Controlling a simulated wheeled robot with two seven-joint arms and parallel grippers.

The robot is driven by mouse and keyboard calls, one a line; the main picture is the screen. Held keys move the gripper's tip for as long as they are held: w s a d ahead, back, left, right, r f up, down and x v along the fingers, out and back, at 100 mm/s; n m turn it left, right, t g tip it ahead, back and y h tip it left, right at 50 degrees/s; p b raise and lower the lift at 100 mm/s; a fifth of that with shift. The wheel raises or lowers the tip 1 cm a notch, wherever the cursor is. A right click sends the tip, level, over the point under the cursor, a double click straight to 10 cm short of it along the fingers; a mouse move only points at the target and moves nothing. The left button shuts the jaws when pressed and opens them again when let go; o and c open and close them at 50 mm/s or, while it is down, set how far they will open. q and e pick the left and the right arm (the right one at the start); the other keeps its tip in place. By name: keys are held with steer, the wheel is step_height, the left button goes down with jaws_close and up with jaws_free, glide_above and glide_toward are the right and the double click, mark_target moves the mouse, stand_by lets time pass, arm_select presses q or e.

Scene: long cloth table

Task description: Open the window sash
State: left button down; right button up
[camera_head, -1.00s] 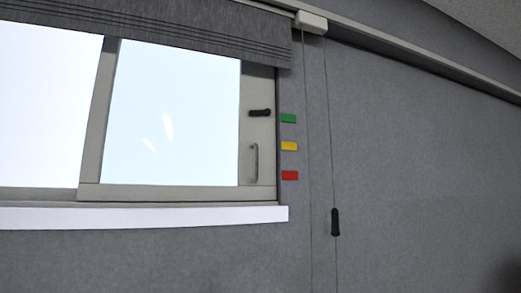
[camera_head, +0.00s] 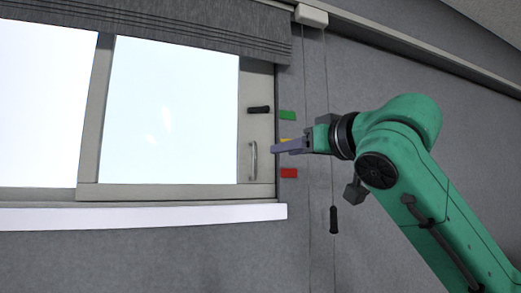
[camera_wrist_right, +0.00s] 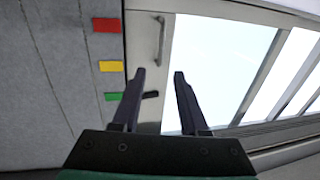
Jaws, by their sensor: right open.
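The window sash (camera_head: 257,130) is a light grey frame around a bright pane, at the right part of the window. A vertical metal pull handle (camera_head: 253,160) is on its right stile, with a black latch lever (camera_head: 259,110) above it pointing sideways. In the right wrist view the pull handle (camera_wrist_right: 160,40) and the black lever (camera_wrist_right: 150,95) show beyond my fingers. My right gripper (camera_head: 280,149) comes in from the right, just right of the pull handle. Its two fingers (camera_wrist_right: 160,76) are apart with nothing between them. My left gripper is not in view.
Green (camera_head: 288,115), yellow (camera_head: 284,140) and red (camera_head: 289,173) tags are on the wall right of the window; my gripper partly covers the yellow one. A blind (camera_head: 200,22) hangs above. A blind cord ends in a black weight (camera_head: 334,219). A white sill (camera_head: 150,215) runs below.

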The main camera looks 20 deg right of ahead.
mark_target(256, 155)
steer(key=p+x, duration=0.1)
steer(key=x, duration=0.2)
steer(key=p+x, duration=0.2)
steer(key=x, duration=0.1)
steer(key=p+x, duration=0.2)
steer(key=x, duration=0.2)
steer(key=shift+a+r, duration=0.15)
steer(key=shift+r, duration=0.15)
steer(key=shift+w+f, duration=0.15)
steer(key=shift+w, duration=0.25)
steer(key=shift+w+a+f, duration=0.1)
steer(key=shift+w+f, duration=0.05)
steer(key=shift+w, duration=0.1)
steer(key=shift+s, duration=0.1)
jaws_close()
